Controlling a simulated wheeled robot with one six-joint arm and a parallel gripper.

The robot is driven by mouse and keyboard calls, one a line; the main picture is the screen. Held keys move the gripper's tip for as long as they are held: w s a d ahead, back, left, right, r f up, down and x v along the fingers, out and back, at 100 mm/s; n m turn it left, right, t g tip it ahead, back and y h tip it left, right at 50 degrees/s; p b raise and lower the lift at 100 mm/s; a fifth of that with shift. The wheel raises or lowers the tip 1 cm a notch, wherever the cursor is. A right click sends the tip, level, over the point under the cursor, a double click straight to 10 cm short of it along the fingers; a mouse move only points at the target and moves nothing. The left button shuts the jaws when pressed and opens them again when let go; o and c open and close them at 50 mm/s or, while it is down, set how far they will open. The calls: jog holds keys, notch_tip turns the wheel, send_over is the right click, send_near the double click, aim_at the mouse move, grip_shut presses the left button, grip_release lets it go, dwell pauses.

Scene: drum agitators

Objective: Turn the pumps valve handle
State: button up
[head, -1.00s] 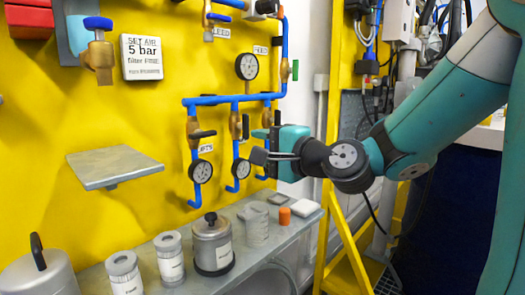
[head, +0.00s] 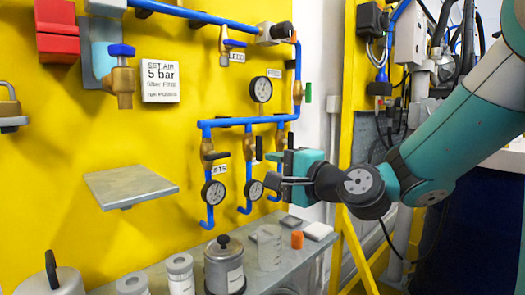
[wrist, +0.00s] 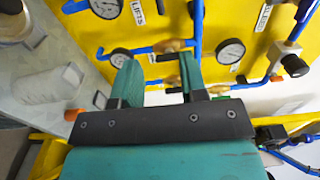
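On the yellow panel, brass valves sit on three blue drop pipes. The left valve (head: 207,150) has a black handle turned sideways and a "LIFTS" label nearby. The middle valve (head: 249,150) has an upright black handle (head: 259,148). The right valve (head: 279,140) is partly behind my gripper. I cannot read a "pumps" label, so I cannot tell which handle is the pumps one. My gripper (head: 268,170) is in front of the middle and right drops, fingers apart. In the wrist view my gripper (wrist: 158,62) is open, with a brass valve (wrist: 173,45) just beyond the fingertips; contact is unclear.
Gauges such as the middle one (head: 254,189) hang below the valves. A grey plate (head: 130,186) juts from the panel at left. A grey shelf (head: 262,282) below carries canisters and an orange piece (head: 297,239). A yellow frame (head: 350,130) stands right of the panel.

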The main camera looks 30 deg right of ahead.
jog(key=n+p, duration=1.2)
jog(key=n, duration=0.6)
send_near(262, 143)
jog(key=p+x, duration=1)
jog(key=shift+w+a+r, duration=0.1)
jog(key=shift+r, duration=0.1)
jog(key=shift+w+a+f+p, duration=0.1)
jog(key=shift+w+f+p, duration=0.05)
jog(key=shift+w+p, duration=0.2)
jog(key=shift+c, duration=0.2)
grip_shut()
